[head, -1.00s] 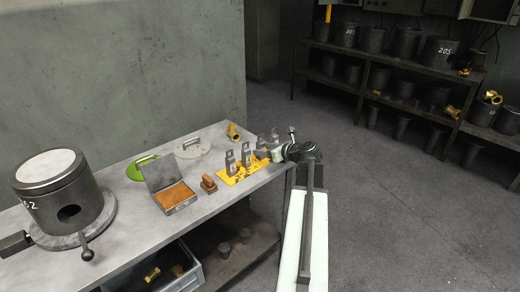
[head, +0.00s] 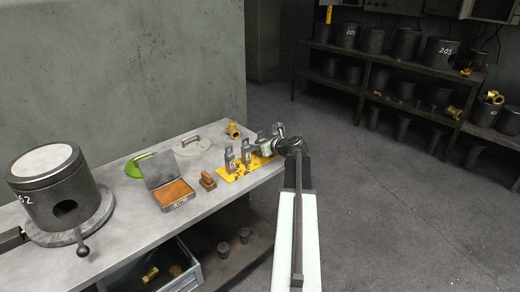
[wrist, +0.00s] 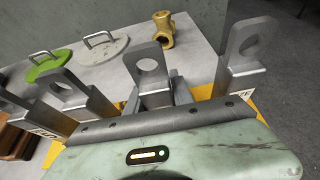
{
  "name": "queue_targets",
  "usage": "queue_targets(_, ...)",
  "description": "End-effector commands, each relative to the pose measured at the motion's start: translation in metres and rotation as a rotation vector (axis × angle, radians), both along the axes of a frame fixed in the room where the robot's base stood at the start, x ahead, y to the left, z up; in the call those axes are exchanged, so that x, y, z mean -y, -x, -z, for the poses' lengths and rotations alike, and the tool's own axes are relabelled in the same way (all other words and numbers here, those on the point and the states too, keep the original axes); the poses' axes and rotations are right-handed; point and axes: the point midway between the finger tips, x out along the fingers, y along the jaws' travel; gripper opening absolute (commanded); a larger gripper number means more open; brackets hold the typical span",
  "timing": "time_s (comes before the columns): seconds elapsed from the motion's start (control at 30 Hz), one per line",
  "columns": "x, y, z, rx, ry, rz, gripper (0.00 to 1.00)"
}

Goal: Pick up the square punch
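Several grey metal punches with holed, flat tops stand in a row on a yellow board (head: 228,177). Two of them, a left punch (head: 229,160) and the one beside it (head: 245,151), show clearly in the head view. Which one is the square punch I cannot tell, since their lower ends are hidden. My gripper (head: 266,147) is low at the right end of the row. In the wrist view, one upright punch (wrist: 151,75) stands straight ahead between my finger parts. Whether they touch it is hidden behind my gripper's front edge. Other punches stand close on both sides (wrist: 75,92) (wrist: 245,58).
A wooden stamp (head: 208,180), an open ink pad box (head: 174,194), a green lid (head: 135,168), a grey lid (head: 193,146) and a brass fitting (head: 233,130) share the bench. A dark cylinder (head: 55,185) stands at left. The floor at right is clear.

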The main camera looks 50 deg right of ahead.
Motion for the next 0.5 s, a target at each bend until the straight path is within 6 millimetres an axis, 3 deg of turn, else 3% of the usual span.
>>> queue_targets(0.03,0.0001,0.0002,-0.0001,0.000,0.000,0.000,0.11)
queue_targets(0.1,0.0002,0.0003,-0.0001,0.000,0.000,0.000,0.00)
queue_targets(0.5,0.0005,0.0008,0.0000,0.000,0.000,0.000,0.00)
